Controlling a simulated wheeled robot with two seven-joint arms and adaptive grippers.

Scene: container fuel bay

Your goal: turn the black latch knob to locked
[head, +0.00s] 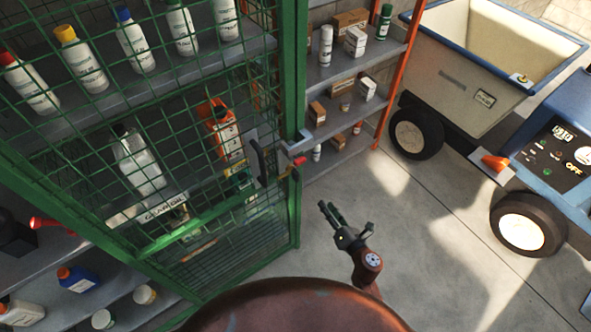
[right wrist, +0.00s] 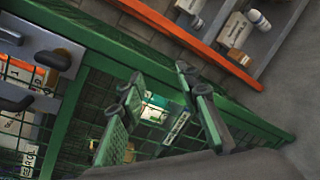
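The green mesh cage door (head: 215,195) has a grey latch plate with a black lever-like handle (head: 258,160) near its right edge. In the right wrist view, a round black knob (right wrist: 53,58) sits on the grey plate (right wrist: 72,62) at the upper left, with another black handle (right wrist: 14,103) below it. Which of these two shows in the head view I cannot tell. My right gripper (head: 328,206) is right of and below the latch, clear of the door. Its two fingers stand apart and empty, also in the right wrist view (right wrist: 158,84). My left gripper is out of view.
Bottles stand behind the mesh, including an orange jug (head: 219,128). A small red-tipped part (head: 299,161) sticks out at the door post. An open shelf with orange posts (head: 396,75) stands behind. A blue cart (head: 545,150) is at the right. The floor between is clear.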

